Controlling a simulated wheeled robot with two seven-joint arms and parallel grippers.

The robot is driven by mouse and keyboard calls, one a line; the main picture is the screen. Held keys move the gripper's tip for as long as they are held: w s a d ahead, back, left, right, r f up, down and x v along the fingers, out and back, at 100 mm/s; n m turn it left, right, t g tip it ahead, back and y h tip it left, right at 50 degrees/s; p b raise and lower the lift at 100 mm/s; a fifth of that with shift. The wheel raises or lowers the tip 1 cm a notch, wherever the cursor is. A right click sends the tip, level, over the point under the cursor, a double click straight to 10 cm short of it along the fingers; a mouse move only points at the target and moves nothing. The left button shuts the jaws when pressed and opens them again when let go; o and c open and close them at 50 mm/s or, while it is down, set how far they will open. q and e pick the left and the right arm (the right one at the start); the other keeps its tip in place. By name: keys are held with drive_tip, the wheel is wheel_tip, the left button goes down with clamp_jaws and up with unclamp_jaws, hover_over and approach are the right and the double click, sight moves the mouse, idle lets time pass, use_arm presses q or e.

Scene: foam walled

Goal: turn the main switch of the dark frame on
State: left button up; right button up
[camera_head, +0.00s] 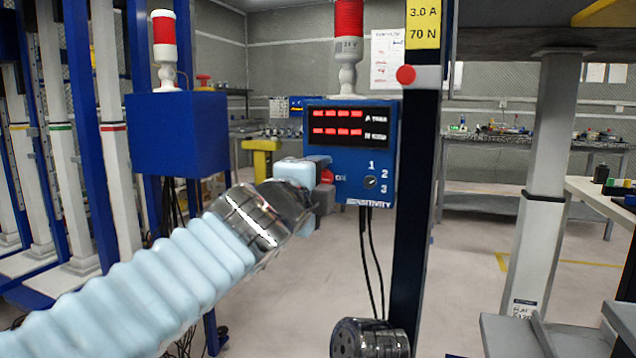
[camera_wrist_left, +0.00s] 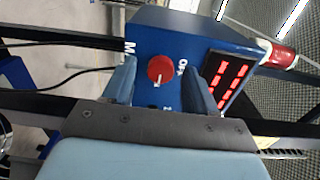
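The blue control box (camera_head: 384,190) of the dark frame (camera_head: 415,230) carries red digit displays (camera_head: 338,122) and a small dial marked 1, 2, 3 (camera_head: 370,182). Its red switch knob (camera_head: 327,177) is partly hidden by my left gripper (camera_head: 322,168) in the head view. In the left wrist view the red knob (camera_wrist_left: 160,69) shows a pale mark at its lower edge, with lettering beside it. My left gripper (camera_wrist_left: 160,76) is open there, one finger on each side of the knob, with visible gaps. My right gripper is not in view.
A red button (camera_head: 406,75) sits on the dark post, and a red-topped lamp (camera_head: 348,45) stands on the box. Black cables (camera_head: 370,260) hang below. Another blue box (camera_head: 178,133) stands left. The floor between them is largely clear.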

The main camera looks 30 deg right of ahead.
use_arm(q)
drive_tip(key=b+v, duration=0.5)
drive_tip(key=v, duration=0.9)
drive_tip(key=shift+d, duration=0.1)
